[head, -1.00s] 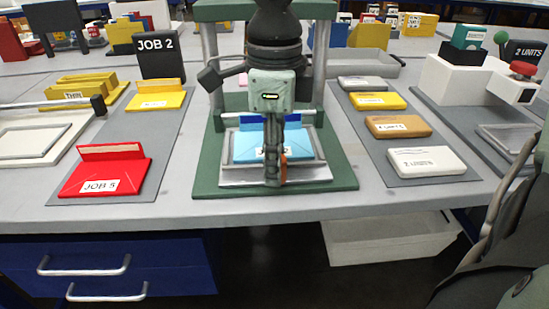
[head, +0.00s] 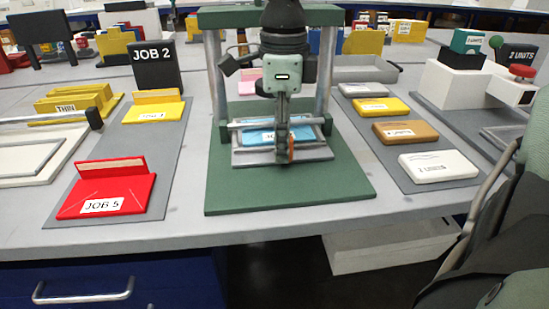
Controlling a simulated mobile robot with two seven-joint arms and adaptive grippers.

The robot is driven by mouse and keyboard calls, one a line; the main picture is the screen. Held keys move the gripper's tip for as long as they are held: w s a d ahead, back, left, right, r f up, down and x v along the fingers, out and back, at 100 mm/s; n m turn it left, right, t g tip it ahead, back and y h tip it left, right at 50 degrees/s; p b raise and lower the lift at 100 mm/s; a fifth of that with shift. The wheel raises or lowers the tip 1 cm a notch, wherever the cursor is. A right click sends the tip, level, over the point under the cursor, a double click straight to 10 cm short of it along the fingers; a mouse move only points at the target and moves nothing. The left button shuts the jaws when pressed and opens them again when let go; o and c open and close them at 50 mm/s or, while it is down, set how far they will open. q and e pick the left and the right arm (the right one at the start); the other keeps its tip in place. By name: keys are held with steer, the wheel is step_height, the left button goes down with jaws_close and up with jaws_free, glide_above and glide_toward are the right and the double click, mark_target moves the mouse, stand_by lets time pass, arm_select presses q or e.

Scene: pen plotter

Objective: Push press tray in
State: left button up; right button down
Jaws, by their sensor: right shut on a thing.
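The grey press tray (head: 319,152) sits on the green press base (head: 290,196), between the press's two grey posts. A blue envelope (head: 258,136) lies in the tray, partly covered by my right gripper. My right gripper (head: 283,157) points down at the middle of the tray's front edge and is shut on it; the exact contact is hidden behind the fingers. The front part of the green base is bare. My left gripper is not in view.
Several labelled packs, including a white one (head: 438,167), lie on the right mat.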

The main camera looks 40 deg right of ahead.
steer(key=shift+w+d, duration=0.2)
steer(key=shift+w, duration=0.1)
steer(key=c, duration=1.2)
jaws_free()
